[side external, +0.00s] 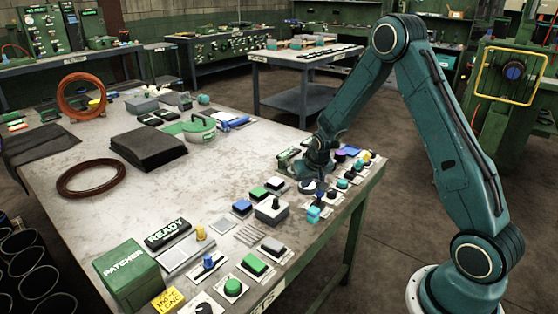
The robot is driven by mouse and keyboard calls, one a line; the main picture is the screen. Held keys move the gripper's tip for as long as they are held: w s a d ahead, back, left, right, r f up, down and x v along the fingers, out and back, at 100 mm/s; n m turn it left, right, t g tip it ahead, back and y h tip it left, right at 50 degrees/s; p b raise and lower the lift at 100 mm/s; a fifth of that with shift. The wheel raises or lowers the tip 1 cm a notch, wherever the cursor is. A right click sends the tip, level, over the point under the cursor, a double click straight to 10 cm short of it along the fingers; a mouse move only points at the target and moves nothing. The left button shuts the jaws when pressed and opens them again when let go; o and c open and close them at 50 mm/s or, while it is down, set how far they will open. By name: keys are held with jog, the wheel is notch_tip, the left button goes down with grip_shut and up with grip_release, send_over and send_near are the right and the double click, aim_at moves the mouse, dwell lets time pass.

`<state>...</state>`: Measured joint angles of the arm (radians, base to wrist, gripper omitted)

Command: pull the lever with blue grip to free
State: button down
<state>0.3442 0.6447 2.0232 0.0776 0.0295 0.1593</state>
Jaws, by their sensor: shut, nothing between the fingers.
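A small lever with a blue grip (208,262) stands on a pale plate near the front of the table, between the green patcher box and a green rocker. Another small blue-topped control (319,197) stands by the right edge, close to my gripper; at this size I cannot tell whether it is also a lever. My gripper (309,183) is low over the cluster of controls at the table's right edge, apart from the front lever. It is shut and empty. Its fingertips are small and dark, and I cannot tell whether they touch anything. Lettering by the levers is unreadable.
Buttons, switches and knobs crowd the table's right edge. A green patcher box (128,275) and a READY sign (168,235) stand at the front. The table's middle is mostly clear.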

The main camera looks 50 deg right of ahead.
jog(key=shift+s, duration=0.45)
jog(key=shift+s, duration=0.25)
jog(key=shift+s, duration=0.8)
jog(key=shift+w, duration=0.65)
dwell(0.7)
dwell(0.3)
notch_tip(320, 180, up, 8)
dwell(1.2)
jog(key=shift+r, duration=0.1)
